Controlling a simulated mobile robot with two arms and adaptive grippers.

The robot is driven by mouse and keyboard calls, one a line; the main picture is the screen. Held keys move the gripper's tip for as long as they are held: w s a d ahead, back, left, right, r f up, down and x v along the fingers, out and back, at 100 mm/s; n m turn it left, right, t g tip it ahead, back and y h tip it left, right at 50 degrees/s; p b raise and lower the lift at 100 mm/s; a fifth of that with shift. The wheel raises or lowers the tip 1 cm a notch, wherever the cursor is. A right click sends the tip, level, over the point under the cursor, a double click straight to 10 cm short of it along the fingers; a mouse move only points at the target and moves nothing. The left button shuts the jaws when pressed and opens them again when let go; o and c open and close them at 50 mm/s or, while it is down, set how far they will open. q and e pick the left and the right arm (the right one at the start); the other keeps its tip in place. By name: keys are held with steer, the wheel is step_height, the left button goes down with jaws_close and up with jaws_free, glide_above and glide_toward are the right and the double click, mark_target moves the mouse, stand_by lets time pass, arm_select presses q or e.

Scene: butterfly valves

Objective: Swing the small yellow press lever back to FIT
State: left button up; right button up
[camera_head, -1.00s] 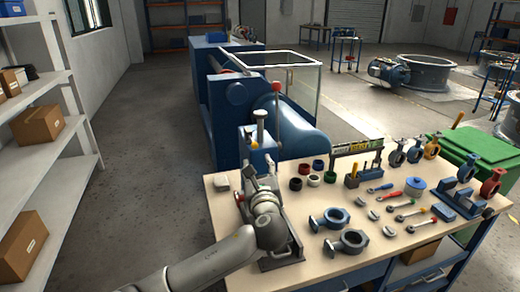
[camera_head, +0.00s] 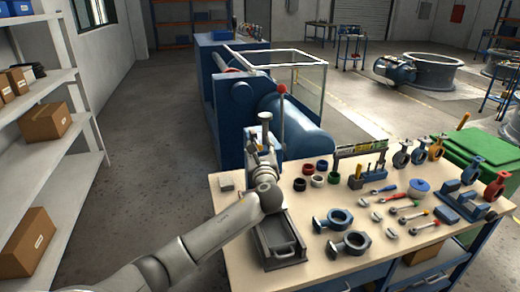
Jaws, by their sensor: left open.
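The blue bench press (camera_head: 249,158) stands at the far left corner of the workbench, with a tall lever (camera_head: 283,118) ending in a red ball (camera_head: 282,88) on its right side. My left gripper (camera_head: 260,143) reaches up to the press from the front, and its wrist and fingers cover much of the press front. It is open, and nothing shows clearly between its fingers. I cannot make out the small yellow lever or a FIT mark; the gripper may hide them. My right gripper is not in view.
On the workbench (camera_head: 300,268), a grey tray (camera_head: 275,240) lies below my arm. Valve bodies (camera_head: 349,243), coloured rings (camera_head: 322,165), tools and a blue round part (camera_head: 419,187) lie to the right. A framed guard (camera_head: 326,95) and large blue machine stand behind.

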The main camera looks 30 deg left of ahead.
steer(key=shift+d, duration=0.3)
arm_select(q)
jaws_close()
steer(key=shift+s+a, duration=0.1)
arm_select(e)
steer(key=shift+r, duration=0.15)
